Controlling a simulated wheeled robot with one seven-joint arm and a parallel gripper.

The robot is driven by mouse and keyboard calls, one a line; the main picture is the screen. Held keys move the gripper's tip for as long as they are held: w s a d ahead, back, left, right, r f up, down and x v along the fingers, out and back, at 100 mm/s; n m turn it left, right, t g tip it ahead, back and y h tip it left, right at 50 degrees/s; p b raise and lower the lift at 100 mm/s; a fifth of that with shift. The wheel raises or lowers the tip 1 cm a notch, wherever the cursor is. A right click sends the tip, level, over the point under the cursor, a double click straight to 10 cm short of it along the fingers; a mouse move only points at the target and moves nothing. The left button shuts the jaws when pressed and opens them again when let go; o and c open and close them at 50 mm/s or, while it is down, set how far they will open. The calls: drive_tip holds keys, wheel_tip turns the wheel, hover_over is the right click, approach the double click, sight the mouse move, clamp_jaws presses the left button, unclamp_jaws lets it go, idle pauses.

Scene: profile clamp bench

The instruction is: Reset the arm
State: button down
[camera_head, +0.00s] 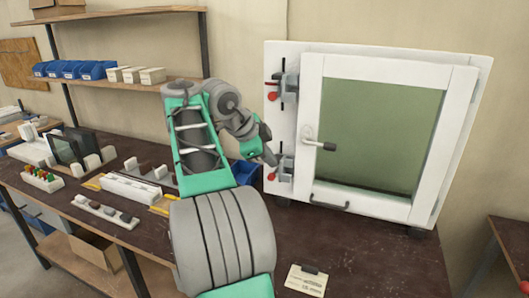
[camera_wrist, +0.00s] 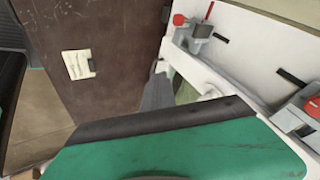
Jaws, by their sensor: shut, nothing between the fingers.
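My gripper (camera_head: 270,157) shows small in the head view at the end of my folded green and grey arm. It is shut and empty, at the left side of a white framed panel (camera_head: 390,60), close to the lower toggle clamp (camera_head: 285,168). I cannot tell whether it touches the clamp. An upper toggle clamp (camera_head: 288,80) with a red tip sits higher on the same frame edge. In the wrist view, a green housing with a dark edge fills the bottom, and two red-tipped clamps show on the white frame, one at upper middle (camera_wrist: 200,30) and one at right (camera_wrist: 297,113).
The dark bench top (camera_head: 370,265) is mostly clear in front of the panel, with a small labelled card (camera_head: 306,281) on it. A blue bin (camera_head: 245,172) stands behind my arm. White fixtures and small parts (camera_head: 130,190) lie at left, below a shelf (camera_head: 130,84) with bins.

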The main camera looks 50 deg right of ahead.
drive_tip(key=w+a+f+n+t+y, duration=0.15)
drive_tip(key=w+f+n, duration=0.45)
drive_tip(key=f+n, duration=0.6)
drive_tip(key=a+f+n+y, duration=0.2)
drive_tip(key=a+f+n, duration=0.45)
drive_tip(key=a, duration=0.35)
drive_tip(key=s+a+f+n+t+y, duration=0.1)
drive_tip(key=s+a+f+n+y, duration=0.2)
drive_tip(key=a, duration=0.9)
drive_tip(key=s+a+f+n, duration=0.3)
drive_tip(key=a+f+n, duration=0.2)
drive_tip(key=a, duration=0.7)
drive_tip(key=a+r+n+t, duration=0.2)
drive_tip(key=a+r, duration=0.3)
drive_tip(key=a, duration=0.3)
drive_tip(key=shift+w+n+y, duration=0.3)
drive_tip(key=shift+n+y, duration=0.05)
drive_tip(key=shift+n, duration=0.1)
